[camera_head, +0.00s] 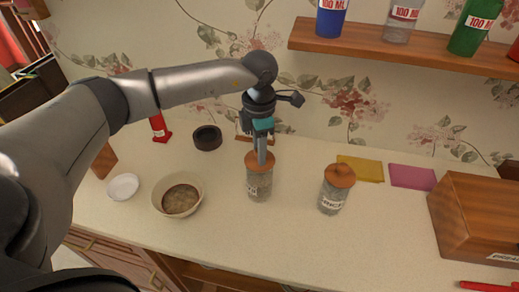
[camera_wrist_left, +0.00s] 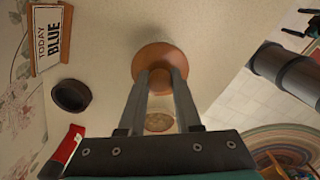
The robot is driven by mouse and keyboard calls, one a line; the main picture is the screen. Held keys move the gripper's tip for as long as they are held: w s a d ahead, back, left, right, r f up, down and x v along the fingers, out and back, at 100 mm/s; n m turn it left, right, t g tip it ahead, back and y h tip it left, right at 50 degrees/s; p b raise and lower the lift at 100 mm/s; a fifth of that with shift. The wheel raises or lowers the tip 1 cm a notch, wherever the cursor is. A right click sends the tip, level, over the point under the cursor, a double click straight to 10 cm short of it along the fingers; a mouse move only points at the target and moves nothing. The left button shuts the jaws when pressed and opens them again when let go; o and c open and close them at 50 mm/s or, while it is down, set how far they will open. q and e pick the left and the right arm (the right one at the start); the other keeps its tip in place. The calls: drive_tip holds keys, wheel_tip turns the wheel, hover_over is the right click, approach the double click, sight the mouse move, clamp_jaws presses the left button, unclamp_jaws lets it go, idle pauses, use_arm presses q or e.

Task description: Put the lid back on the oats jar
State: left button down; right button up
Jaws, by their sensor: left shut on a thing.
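A glass jar (camera_head: 259,184) with pale contents stands upright on the counter. Its label is partly turned away and I cannot read it fully. A round wooden lid (camera_head: 252,161) is at its mouth; I cannot tell whether it is fully seated. My left gripper (camera_head: 262,160) points down from above and is shut on the lid's knob. My right gripper is not in view.
A beige bowl (camera_head: 160,207) with brown contents, a white dish (camera_head: 123,187) and a dark round container (camera_head: 207,138) are to the left. A wooden box (camera_head: 475,215) and yellow (camera_head: 361,168) and pink (camera_head: 411,177) sheets are right. A shelf (camera_head: 390,48) holds bottles above.

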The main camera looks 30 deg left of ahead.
use_arm(q)
drive_tip(key=shift+c, duration=0.2)
unclamp_jaws()
idle(0.5)
drive_tip(key=shift+r, duration=0.1)
drive_tip(key=shift+r+p, duration=2.45)
drive_tip(key=shift+r, duration=1)
